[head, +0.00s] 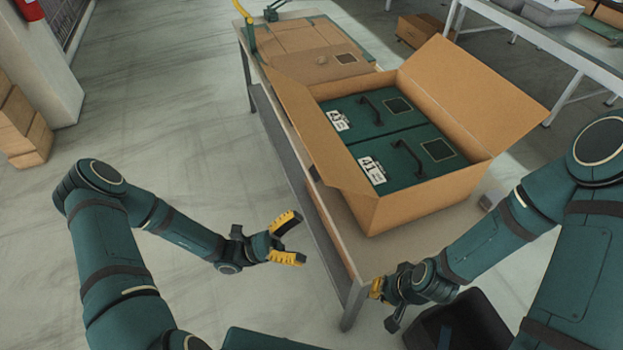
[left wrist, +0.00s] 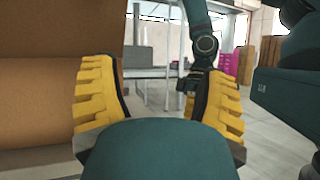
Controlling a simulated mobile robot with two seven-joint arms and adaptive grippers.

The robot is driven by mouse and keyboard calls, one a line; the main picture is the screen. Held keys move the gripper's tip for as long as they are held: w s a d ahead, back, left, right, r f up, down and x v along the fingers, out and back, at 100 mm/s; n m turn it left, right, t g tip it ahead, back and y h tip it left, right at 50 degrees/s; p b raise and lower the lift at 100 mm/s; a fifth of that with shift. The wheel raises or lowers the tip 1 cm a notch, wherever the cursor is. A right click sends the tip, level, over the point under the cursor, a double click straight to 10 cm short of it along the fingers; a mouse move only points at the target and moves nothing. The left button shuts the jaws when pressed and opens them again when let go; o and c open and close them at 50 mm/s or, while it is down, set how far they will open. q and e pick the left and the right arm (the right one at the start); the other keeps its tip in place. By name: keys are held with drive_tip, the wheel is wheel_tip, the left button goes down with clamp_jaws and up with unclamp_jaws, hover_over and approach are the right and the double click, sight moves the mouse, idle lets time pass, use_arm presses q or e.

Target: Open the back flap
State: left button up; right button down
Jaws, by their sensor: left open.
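A large open cardboard carton (head: 410,205) stands on the near end of the table. One tall flap (head: 475,95) stands raised and leans outward along its right side. A narrower flap (head: 318,135) slants outward along its left side. At the far side the low back wall (head: 350,84) shows; I cannot tell clearly how the flap there lies. My left gripper (head: 287,240) is open and empty, left of the table and apart from the carton; its fingers also show in the left wrist view (left wrist: 160,105). My right gripper (head: 378,300) is low in front of the carton, its fingers partly hidden.
Another table (head: 535,38) stands at the back right.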

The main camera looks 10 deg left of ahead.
sight(312, 176)
use_arm(q)
drive_tip(key=w+a+r+n+t, duration=0.2)
drive_tip(key=w+a+n+t, duration=0.1)
drive_tip(key=a+n+t, duration=0.5)
drive_tip(key=w+d+r+m, duration=0.1)
drive_tip(key=d+r, duration=0.2)
drive_tip(key=w+d+r, duration=0.2)
drive_tip(key=d+r, duration=0.1)
drive_tip(key=w+d+r+m+t, duration=0.1)
drive_tip(key=w+d+r, duration=0.1)
drive_tip(key=d+r, duration=0.1)
drive_tip(key=shift+w+d+m+y, duration=0.2)
drive_tip(key=shift+d+m+y, duration=0.1)
drive_tip(key=shift+c, duration=0.2)
clamp_jaws()
